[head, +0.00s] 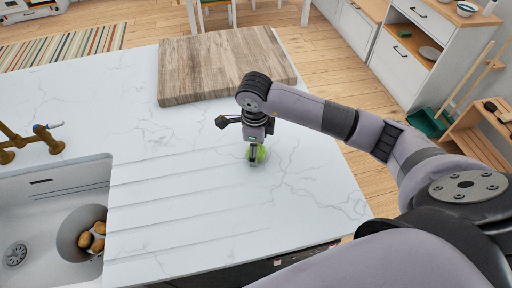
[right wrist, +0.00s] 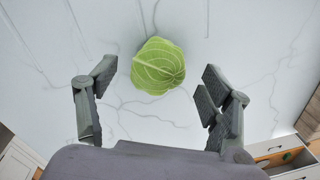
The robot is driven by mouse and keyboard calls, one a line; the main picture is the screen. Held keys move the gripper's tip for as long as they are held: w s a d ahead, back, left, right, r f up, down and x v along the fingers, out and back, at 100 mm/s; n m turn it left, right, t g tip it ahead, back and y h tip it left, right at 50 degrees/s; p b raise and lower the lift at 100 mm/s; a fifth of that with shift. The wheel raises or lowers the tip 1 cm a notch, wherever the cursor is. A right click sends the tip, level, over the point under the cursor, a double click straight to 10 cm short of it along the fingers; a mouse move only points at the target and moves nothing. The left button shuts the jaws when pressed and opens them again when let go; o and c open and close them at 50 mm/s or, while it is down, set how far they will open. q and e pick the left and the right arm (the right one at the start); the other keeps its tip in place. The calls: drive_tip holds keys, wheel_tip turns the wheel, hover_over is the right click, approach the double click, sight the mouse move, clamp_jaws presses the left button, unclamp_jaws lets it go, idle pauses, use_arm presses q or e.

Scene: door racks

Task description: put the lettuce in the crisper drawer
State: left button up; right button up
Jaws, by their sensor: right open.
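The lettuce (head: 261,153) is a small green leafy head on the white marbled counter (head: 205,190). In the head view my right gripper (head: 252,150) points down right at it and partly hides it. In the right wrist view the lettuce (right wrist: 158,64) sits whole between and just beyond the two spread fingers of the right gripper (right wrist: 158,82). Both fingers are apart from it, so the gripper is open and empty. My left gripper is not in view. I cannot make out a crisper drawer in either view.
A wooden board (head: 220,68) lies on the counter behind my right gripper. A sink (head: 50,190) with a bowl (head: 72,230) of brown round items and a brass tap (head: 30,142) are at the left. White cabinets (head: 412,58) stand at the back right. The counter around the lettuce is clear.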

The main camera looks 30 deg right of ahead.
drive_tip(key=shift+w+d+f, duration=0.1)
drive_tip(key=shift+f, duration=1)
drive_tip(key=c, duration=1.2)
drive_tip(key=shift+r, duration=0.1)
drive_tip(key=shift+c, duration=0.2)
